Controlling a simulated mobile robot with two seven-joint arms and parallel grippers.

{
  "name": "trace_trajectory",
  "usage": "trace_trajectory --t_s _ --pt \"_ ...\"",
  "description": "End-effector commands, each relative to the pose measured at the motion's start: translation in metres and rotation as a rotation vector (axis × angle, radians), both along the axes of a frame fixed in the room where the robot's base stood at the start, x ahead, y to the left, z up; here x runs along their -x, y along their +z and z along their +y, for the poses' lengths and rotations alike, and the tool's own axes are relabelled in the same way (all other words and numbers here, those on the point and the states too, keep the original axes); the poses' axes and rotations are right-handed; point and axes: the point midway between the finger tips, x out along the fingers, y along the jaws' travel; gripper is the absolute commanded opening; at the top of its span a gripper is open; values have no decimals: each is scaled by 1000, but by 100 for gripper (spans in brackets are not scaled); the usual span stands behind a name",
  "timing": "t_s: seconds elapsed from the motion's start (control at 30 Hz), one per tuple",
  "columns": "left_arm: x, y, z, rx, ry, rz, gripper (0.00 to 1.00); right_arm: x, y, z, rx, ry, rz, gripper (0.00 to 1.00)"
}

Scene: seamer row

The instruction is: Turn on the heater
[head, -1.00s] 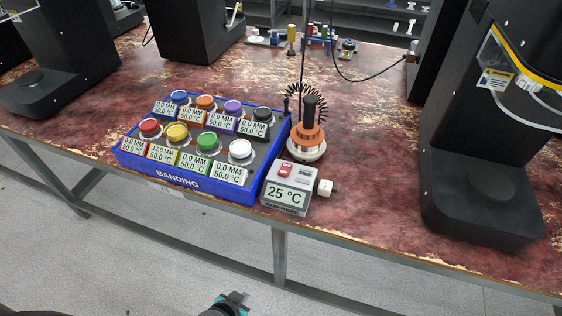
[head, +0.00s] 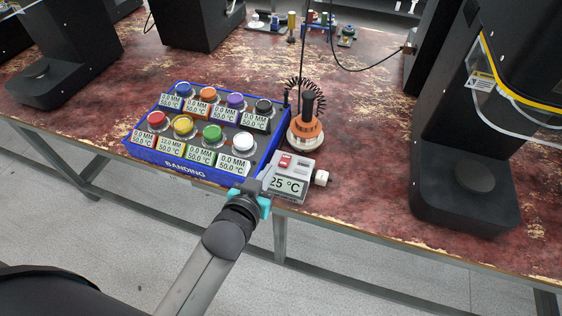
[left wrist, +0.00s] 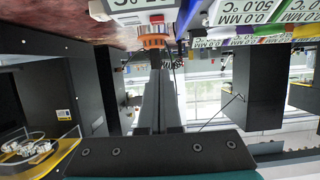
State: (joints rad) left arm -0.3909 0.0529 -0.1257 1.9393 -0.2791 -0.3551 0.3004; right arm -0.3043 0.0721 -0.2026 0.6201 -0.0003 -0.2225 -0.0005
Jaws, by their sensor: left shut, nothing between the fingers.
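The heater is a small grey box (head: 293,170) with a red switch (head: 286,160) on its top and a 25 °C display on its front. It stands at the table's front edge, and its upside-down display shows at the top of the left wrist view (left wrist: 130,28). My left gripper (head: 267,176) is shut and empty, with its fingers in front of the heater's left side, partly covering the display. I cannot tell whether they touch it. The shut fingers (left wrist: 158,90) also show in the left wrist view. My right gripper is out of view.
A blue banding tray (head: 160,153) with several coloured jars and labels stands just left of the heater. An orange and black tool on a stand (head: 306,128), with a coiled cord, is behind it. Black machines (head: 465,190) flank the table.

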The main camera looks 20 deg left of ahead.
Motion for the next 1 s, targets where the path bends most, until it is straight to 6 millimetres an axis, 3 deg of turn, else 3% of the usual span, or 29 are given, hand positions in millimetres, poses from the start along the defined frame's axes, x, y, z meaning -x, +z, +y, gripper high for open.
trace_trajectory --t_s 0.27,0.8,1.0 --pt "-14 -6 -1 -1 -1 -2 0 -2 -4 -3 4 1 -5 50" --pt "-95 -38 -3 -1 0 0 0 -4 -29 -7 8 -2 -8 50" --pt "-90 -68 -4 0 -1 4 0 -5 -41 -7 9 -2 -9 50"
